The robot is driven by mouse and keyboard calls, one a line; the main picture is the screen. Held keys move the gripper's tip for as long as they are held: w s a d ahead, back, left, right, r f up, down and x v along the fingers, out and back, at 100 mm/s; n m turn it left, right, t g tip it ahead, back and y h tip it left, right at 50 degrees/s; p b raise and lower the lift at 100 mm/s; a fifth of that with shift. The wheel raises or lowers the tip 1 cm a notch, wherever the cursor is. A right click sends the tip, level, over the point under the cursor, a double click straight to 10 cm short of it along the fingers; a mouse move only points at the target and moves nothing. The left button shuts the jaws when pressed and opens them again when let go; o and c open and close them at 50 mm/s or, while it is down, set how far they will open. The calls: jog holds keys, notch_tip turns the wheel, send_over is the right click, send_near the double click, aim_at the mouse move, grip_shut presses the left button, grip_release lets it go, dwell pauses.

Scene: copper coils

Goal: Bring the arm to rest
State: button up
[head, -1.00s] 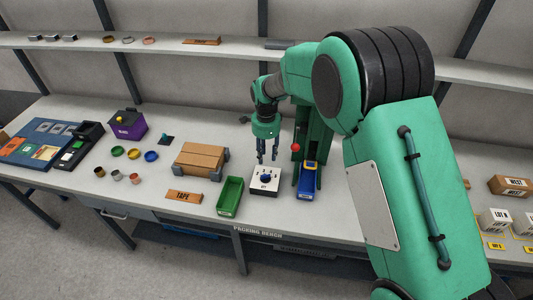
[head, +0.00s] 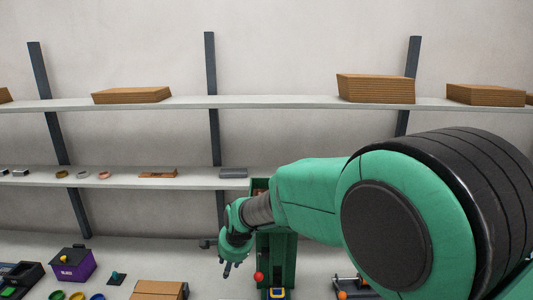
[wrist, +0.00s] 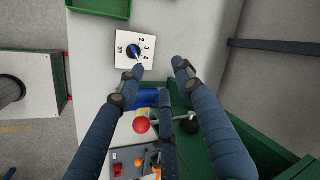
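My gripper (head: 228,270) hangs from my bent green arm over the bench, left of the red lever ball (head: 259,277) in the head view. In the wrist view its blue-grey fingers (wrist: 160,72) are spread apart, with nothing between them. Beyond the fingertips is a white box with a dark dial (wrist: 134,51) and printed numbers. The fingers look apart from the box. The box is out of the head view.
A green press (head: 276,250) with the red ball stands right beside my gripper. Shelves (head: 110,180) run behind.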

jog(key=s+d+r+n+h+b, duration=0.1)
jog(key=s+d+r+n, duration=0.1)
jog(key=s+d+r, duration=0.65)
jog(key=s+d+r+n+b, duration=0.2)
jog(key=s+d+r, duration=0.35)
jog(key=d, duration=0.65)
jog(key=s+d+n+b, duration=0.1)
jog(key=s+d, duration=0.3)
jog(key=s, duration=0.3)
jog(key=s+d+f+n+t+h, duration=0.1)
jog(key=s+d, duration=0.3)
jog(key=s, duration=0.4)
jog(key=s+d+n+b, duration=0.1)
jog(key=s+d, duration=0.4)
jog(key=s, duration=0.2)
jog(key=shift+s+f+t+h+b, duration=0.2)
jog(key=shift+t+h+b, duration=0.1)
jog(key=shift+h+b, duration=0.1)
